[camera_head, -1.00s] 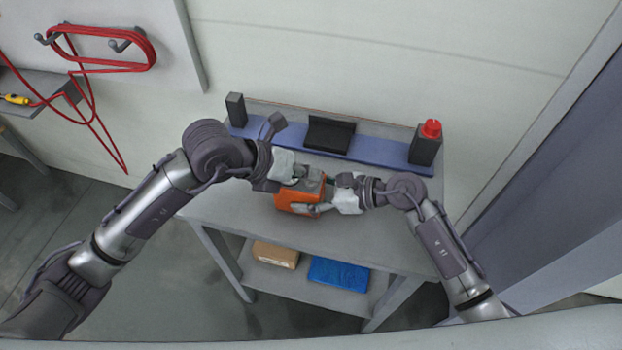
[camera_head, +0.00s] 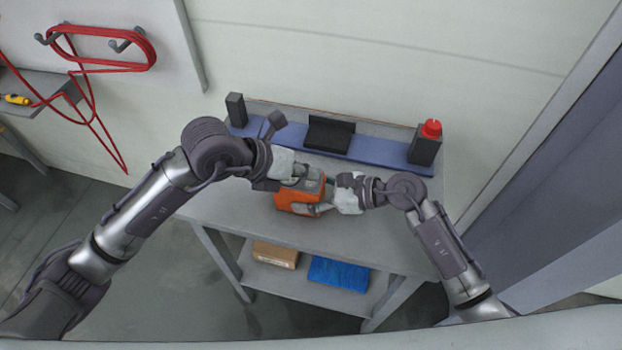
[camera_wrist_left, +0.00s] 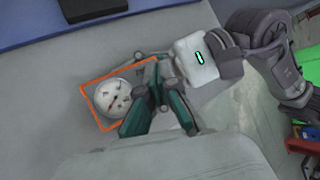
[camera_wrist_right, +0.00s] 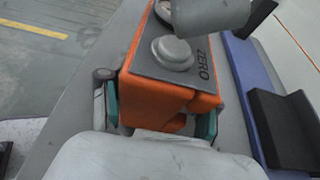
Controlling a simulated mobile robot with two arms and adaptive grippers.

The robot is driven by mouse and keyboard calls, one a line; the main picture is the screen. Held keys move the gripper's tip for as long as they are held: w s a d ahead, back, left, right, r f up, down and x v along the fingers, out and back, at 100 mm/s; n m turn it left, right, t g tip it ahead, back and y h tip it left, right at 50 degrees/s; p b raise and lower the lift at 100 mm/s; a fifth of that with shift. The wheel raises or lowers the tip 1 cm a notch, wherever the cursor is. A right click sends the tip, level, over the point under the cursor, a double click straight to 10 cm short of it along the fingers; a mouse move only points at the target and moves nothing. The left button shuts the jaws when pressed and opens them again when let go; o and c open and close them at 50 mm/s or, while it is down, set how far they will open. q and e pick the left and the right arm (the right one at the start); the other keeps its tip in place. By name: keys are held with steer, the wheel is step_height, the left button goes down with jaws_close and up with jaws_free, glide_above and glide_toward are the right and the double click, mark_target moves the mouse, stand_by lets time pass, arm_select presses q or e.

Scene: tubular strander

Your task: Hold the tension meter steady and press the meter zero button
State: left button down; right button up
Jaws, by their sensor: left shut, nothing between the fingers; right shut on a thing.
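The tension meter (camera_head: 298,200) is an orange box with a grey top, standing on the grey table. Its white dial (camera_wrist_left: 112,100) shows in the left wrist view. My right gripper (camera_wrist_right: 160,115) is shut on the meter, a finger on either side of the orange body. My left gripper (camera_head: 302,174) is shut and empty, over the meter's top. In the left wrist view its fingers (camera_wrist_left: 150,92) are beside the dial; their exact height is unclear.
Behind the meter, a blue strip (camera_head: 378,152) carries a black cradle (camera_head: 329,133), a dark block (camera_head: 236,110) and a dark post with a red top (camera_head: 431,129). The lower shelf holds a cardboard box (camera_head: 275,255) and a blue item (camera_head: 339,273). The table's front is clear.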

mark_target(307, 182)
arm_select(q)
steer(key=shift+r, duration=0.35)
steer(key=shift+r, duration=2.55)
arm_select(e)
steer(key=o, duration=1.6)
steer(key=shift+c, duration=0.2)
steer(key=shift+d, duration=0.1)
